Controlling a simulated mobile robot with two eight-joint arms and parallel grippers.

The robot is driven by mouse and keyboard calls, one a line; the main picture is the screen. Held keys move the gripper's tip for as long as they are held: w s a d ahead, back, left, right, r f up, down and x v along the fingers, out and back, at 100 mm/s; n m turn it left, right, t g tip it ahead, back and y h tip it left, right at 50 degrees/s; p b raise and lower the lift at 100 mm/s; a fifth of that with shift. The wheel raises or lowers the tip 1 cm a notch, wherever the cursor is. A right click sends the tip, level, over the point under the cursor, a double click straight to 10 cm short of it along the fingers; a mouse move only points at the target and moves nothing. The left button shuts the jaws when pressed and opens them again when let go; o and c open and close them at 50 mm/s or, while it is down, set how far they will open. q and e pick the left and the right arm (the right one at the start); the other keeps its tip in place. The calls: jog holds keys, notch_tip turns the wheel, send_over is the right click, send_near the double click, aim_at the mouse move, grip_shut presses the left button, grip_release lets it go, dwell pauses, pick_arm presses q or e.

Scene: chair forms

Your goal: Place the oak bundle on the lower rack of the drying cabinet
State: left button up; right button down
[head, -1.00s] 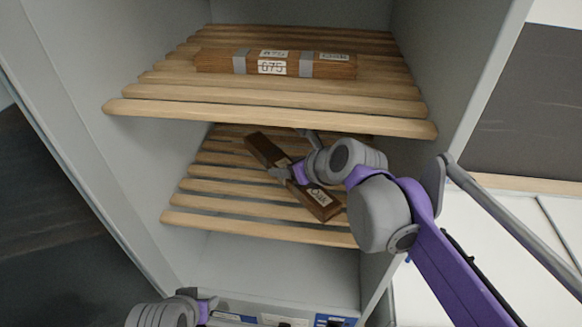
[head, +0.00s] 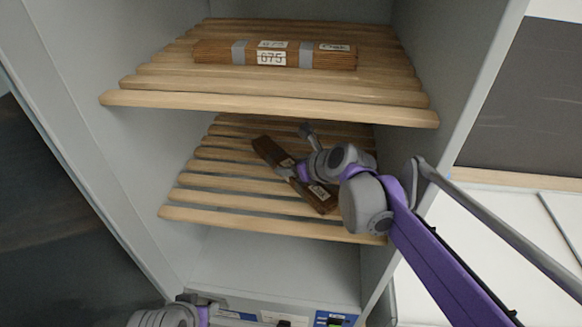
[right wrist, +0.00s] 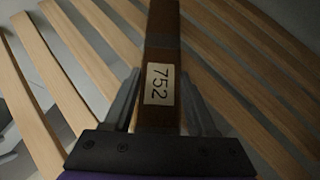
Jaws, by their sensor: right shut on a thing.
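A dark brown wood bundle (head: 271,152) with pale labels is at the lower rack (head: 205,196) of the drying cabinet, lying diagonally across the slats. In the right wrist view the bundle (right wrist: 161,40) carries a label reading 752. My right gripper (head: 296,172) is shut on its middle, with a finger on each side. I cannot tell whether the bundle touches the slats. My left gripper (head: 205,304) is at the bottom edge of the head view, below the rack; its fingers are too cut off to read.
The upper rack (head: 270,98) holds a lighter brown bundle (head: 215,52) labelled 675, with grey bands. The cabinet's side walls stand close on both sides. The lower rack's left slats are bare. Blue-and-white labels (head: 335,319) show at the bottom.

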aim_at(321, 198)
jog(key=shift+w, duration=0.2)
jog(key=c, duration=0.6)
grip_release()
jog(key=shift+w+f, duration=0.1)
jog(key=o, duration=0.4)
jog(key=v, duration=0.8)
jog(key=shift+a, duration=0.15)
